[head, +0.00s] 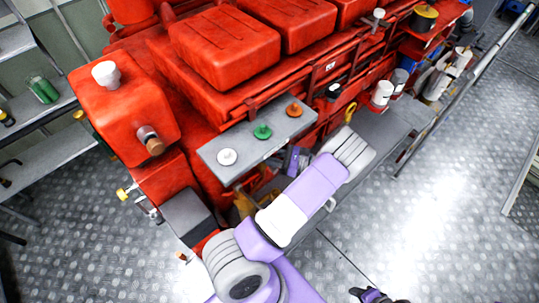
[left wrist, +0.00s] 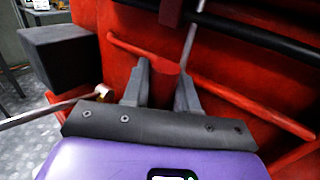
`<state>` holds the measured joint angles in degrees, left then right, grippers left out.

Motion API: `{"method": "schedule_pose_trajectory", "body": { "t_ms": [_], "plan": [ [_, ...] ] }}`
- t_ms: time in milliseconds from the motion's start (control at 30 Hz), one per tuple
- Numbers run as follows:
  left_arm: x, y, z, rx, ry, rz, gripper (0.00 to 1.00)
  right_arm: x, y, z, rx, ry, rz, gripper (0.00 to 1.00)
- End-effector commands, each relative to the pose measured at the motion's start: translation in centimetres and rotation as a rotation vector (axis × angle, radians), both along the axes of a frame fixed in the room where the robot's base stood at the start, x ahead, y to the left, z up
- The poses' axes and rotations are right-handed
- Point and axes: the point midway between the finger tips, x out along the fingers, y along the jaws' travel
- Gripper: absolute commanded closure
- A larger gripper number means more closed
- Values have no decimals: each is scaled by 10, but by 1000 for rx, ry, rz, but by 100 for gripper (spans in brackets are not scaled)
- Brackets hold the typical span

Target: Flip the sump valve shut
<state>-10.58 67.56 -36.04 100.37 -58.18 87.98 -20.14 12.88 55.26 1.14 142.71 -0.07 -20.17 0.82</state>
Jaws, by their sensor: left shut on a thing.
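In the left wrist view my left gripper (left wrist: 160,92) has its two grey fingers closed on a short red handle (left wrist: 163,84), which stands between them. The handle's round red end faces the camera, and its lower part is hidden by the gripper. It looks like the sump valve's handle, but no label shows. In the head view my left arm reaches under the grey panel on the red engine (head: 225,45), and the fingertips are hidden there. My right gripper (head: 372,296) shows only partly at the bottom edge, empty floor around it.
The grey panel (head: 212,154) with white, green and orange knobs overhangs the left hand. In the wrist view a red rod (left wrist: 250,105), a black pipe (left wrist: 245,33) and a dark box (left wrist: 60,55) lie close to the gripper. Metal floor (head: 440,210) is open at right.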

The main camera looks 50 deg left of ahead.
Motion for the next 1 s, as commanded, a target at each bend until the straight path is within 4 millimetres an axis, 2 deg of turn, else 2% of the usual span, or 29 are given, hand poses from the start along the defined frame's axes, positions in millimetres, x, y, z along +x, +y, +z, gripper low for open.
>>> {"method": "schedule_pose_trajectory", "body": {
  "t_ms": [33, 67, 200, 567, 800, 1000],
  "plan": [
    [0, 0, -1, -1, 4, -2, 100, 0, 0, 0, 0, 0, 0, 52],
    [0, 0, -1, -1, 3, -2, 71, 0, 0, 0, 0, 0, 0, 52],
    [0, 0, 0, 0, 2, -2, 52, 0, 0, 0, 0, 0, 0, 52],
    [5, -6, -1, 1, -2, -5, 52, 0, 0, -1, 0, 0, 0, 52],
    [27, -39, -2, 0, -2, -5, 52, 0, 0, -5, 0, 0, 0, 52],
    [40, -59, -3, 0, 0, -4, 52, 0, 0, -7, 0, 0, 0, 52]
  ]
}}
